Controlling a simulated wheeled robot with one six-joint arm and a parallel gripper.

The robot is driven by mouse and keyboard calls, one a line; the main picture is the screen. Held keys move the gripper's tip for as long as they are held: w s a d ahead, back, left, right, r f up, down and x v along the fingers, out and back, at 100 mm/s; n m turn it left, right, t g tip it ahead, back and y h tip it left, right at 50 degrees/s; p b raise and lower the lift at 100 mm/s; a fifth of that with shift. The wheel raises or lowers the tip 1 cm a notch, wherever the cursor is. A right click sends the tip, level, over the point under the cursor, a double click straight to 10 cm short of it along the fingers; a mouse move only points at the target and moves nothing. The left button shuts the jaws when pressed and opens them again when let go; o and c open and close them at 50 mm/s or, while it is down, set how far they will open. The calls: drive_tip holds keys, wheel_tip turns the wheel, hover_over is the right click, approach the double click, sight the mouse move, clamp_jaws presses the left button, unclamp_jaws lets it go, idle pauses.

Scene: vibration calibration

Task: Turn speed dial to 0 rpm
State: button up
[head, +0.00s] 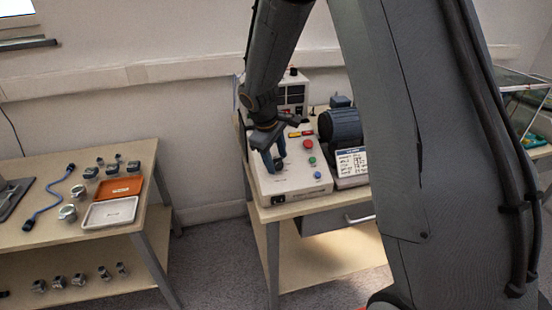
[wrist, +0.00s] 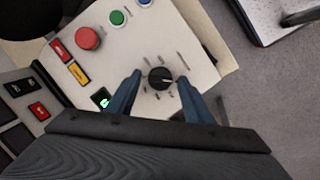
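The speed dial (wrist: 160,78) is a round black knob with a light pointer line on the pale control box (wrist: 190,38). In the wrist view the pointer faces right. Small marks ring the dial, too small to read. My gripper (wrist: 160,84) has its two blue fingers apart, one on each side of the dial, with gaps between them and the knob. In the head view my gripper (head: 273,162) is over the left part of the control box (head: 290,186) and hides the dial.
A red button (wrist: 88,37), a green button (wrist: 117,17) and a blue button (wrist: 145,3) sit near the dial. A dark motor (head: 340,126) stands right of the box. A left table (head: 130,155) holds trays and several small parts. Grey floor lies between the tables.

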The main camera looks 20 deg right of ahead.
drive_tip(key=shift+r, duration=0.15)
drive_tip(key=b+v, duration=0.1)
drive_tip(key=v, duration=0.6)
drive_tip(key=shift+r, duration=0.25)
drive_tip(key=shift+s, duration=0.1)
drive_tip(key=s+d+f+m+y, duration=0.1)
drive_tip(key=s+m, duration=0.3)
drive_tip(key=s, duration=0.7)
drive_tip(key=s+d+f+m+g+y, duration=0.1)
drive_tip(key=s+f+m, duration=0.3)
drive_tip(key=s, duration=0.8)
drive_tip(key=shift+s+m+y, duration=0.3)
drive_tip(key=shift+s, duration=0.05)
drive_tip(key=shift+c, duration=0.3)
